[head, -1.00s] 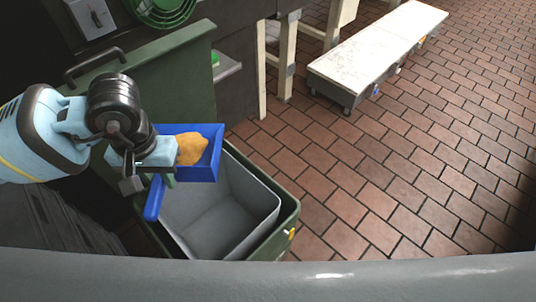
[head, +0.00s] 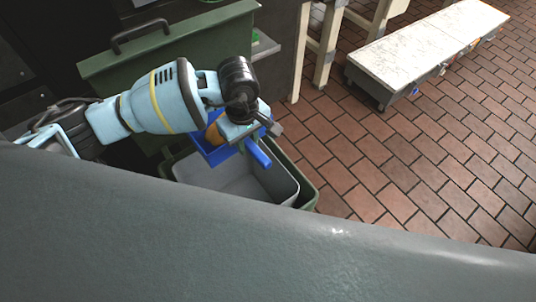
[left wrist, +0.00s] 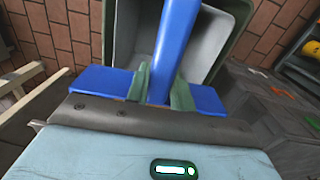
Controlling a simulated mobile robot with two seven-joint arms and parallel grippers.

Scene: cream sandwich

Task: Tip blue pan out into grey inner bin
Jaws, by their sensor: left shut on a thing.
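The blue pan (head: 211,152) is held above the grey inner bin (head: 219,178), with its handle (head: 259,154) pointing to the lower right. An orange-brown lump (head: 213,132) shows in the pan, partly hidden by my gripper. My left gripper (head: 246,142) is shut on the pan's handle. In the left wrist view the green fingers (left wrist: 160,88) pinch the blue handle (left wrist: 176,40), and the grey bin (left wrist: 207,45) shows beyond it. The pan's exact tilt is hard to tell. My right gripper is not in view.
The grey bin sits inside a green outer bin (head: 308,193) whose lid (head: 180,52) stands open behind. A low white-topped trolley (head: 420,48) stands at the back right. The brick floor (head: 400,150) on the right is clear.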

